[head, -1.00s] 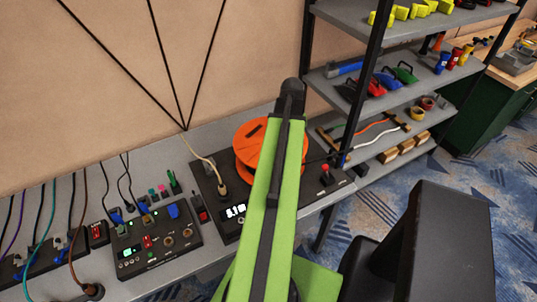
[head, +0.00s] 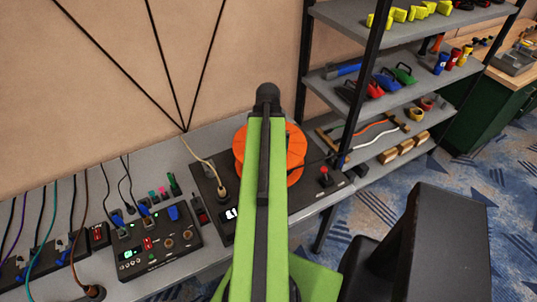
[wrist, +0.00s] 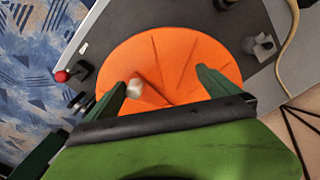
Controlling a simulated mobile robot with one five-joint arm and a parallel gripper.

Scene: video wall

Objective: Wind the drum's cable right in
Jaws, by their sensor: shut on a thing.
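The orange drum (head: 295,158) stands on a dark base (head: 216,188) on the grey bench, partly hidden behind my green arm in the head view. In the wrist view, the drum's orange face (wrist: 190,50) fills the middle. A small pale crank knob (wrist: 134,89) stands on that face. My gripper (wrist: 158,89) is over the drum, shut on the knob, which sits between its dark green fingers, near the left one. The arm hides the gripper in the head view.
A small lit display (head: 231,213) and a red knob (head: 324,171) are on the base. A pale cord (head: 199,157) runs to a plug there. A dark control box (head: 155,240) is at left. A shelf rack (head: 375,85) stands close at right.

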